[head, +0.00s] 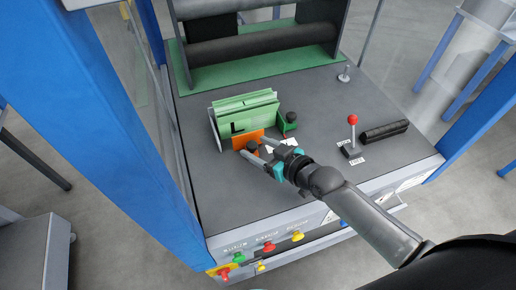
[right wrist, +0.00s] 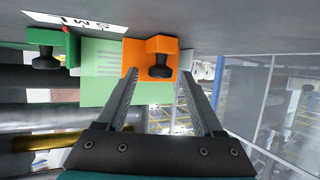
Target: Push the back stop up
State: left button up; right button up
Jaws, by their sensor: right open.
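An orange block (head: 247,136) with a black knob (head: 253,145) sits at the front of a green slotted holder (head: 247,108) on the grey machine top. A small green block (head: 285,127) with a black knob (head: 291,117) stands just right of the holder; I cannot tell which block is the back stop. My right gripper (head: 260,150) is open, its fingers pointing at the orange block. In the right wrist view, the orange block (right wrist: 134,56) and its knob (right wrist: 159,66) lie between the open fingertips (right wrist: 161,76); contact is unclear. My left gripper is not in view.
A red-topped lever (head: 352,121) and a black bar (head: 384,131) stand to the right on the machine top. Dark rollers (head: 255,45) are behind. Coloured buttons (head: 269,246) line the front edge. Blue posts (head: 75,90) flank the machine.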

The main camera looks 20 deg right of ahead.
jog(key=shift+w, duration=0.1)
grip_shut()
dwell(0.6)
dwell(0.9)
